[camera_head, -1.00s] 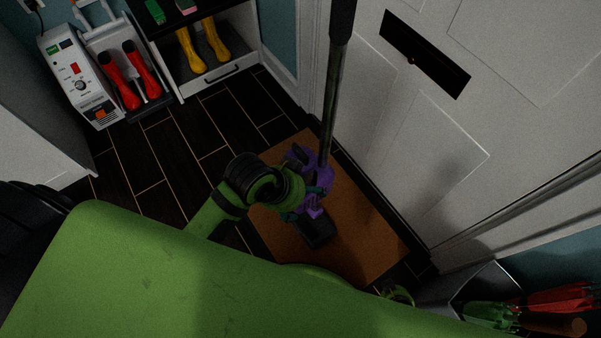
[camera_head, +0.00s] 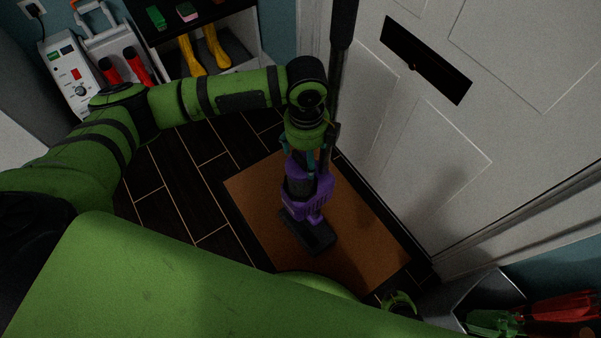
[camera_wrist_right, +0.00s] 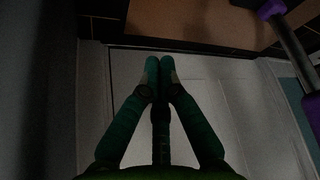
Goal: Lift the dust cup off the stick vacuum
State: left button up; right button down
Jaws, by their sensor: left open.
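The stick vacuum (camera_head: 318,187) stands upright on the brown mat, with a purple body, a black floor head (camera_head: 308,233) and a dark pole leaning by the door. A dark rounded part, which looks like the dust cup (camera_head: 299,188), sits against the purple body; its top is hidden by my gripper. My left gripper (camera_head: 303,158) is open and points down just above that part; whether it touches cannot be seen. In the right wrist view, my right gripper (camera_wrist_right: 158,70) is shut and empty. The vacuum's pole (camera_wrist_right: 287,38) shows there at the upper right, apart from its fingers.
The white door (camera_head: 440,150) stands close behind the vacuum. The brown mat (camera_head: 360,225) has bare room around the floor head. A grey bin with umbrellas (camera_head: 490,295) stands at the lower right. Yellow boots (camera_head: 213,48) and a boot dryer (camera_head: 72,80) are at the back left.

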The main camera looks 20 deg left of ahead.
aim_at(300, 164)
pick_arm(q)
jog(key=shift+w+a+r, duration=0.15)
jog(key=shift+w+a, duration=0.1)
jog(key=shift+a, duration=0.1)
jog(key=shift+a+f, duration=0.15)
jog(key=shift+f, duration=0.05)
jog(key=f, duration=0.2)
jog(key=f+b, duration=0.1)
jog(key=f, duration=0.3)
jog(key=shift+a+f, duration=0.3)
jog(key=shift+f, duration=0.05)
jog(key=c, duration=1.4)
